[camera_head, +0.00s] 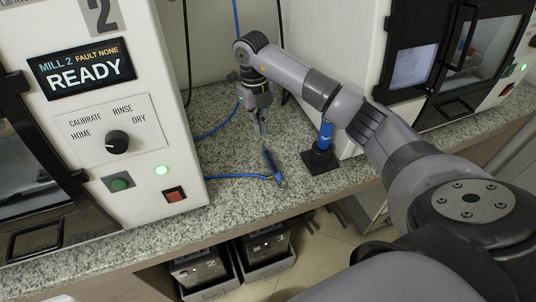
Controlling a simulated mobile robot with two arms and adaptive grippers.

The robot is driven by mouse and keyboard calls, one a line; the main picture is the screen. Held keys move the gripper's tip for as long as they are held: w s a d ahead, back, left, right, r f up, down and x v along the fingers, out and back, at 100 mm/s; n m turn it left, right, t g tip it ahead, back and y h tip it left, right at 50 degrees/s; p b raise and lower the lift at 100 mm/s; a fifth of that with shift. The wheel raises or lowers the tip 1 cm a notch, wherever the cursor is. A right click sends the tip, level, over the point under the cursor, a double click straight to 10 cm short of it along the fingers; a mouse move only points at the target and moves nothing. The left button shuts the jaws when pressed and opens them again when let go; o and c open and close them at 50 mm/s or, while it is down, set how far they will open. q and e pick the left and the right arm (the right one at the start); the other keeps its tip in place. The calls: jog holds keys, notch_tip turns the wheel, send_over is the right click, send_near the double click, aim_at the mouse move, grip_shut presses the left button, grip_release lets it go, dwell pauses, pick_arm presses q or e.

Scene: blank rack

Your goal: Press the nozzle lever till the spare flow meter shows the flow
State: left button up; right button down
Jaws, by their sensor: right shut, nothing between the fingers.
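My right gripper (263,129) hangs point down over the granite counter between the two machines, its fingers shut and empty. Just below its tips a slim blue tool with a metal end (270,163), which looks like a nozzle, lies on the counter. A blue hose (240,176) runs to it from the left. Whether the fingertips touch the tool, and where its lever is, I cannot tell. A blue upright piece (325,136) stands on a black square base (320,160) to the right. I cannot make out a flow meter reading. My left gripper is out of view.
Mill 2 (150,100) stands left, its screen reading READY, with a knob (117,142) and lit buttons. Another machine (345,50) stands right, behind my arm. Dark bins (265,247) sit below the counter edge. Some granite around the tool is clear.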

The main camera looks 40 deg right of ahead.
notch_tip(320, 180, up, 7)
jog(key=shift+w+f, duration=0.15)
jog(key=shift+w, duration=0.2)
dwell(0.4)
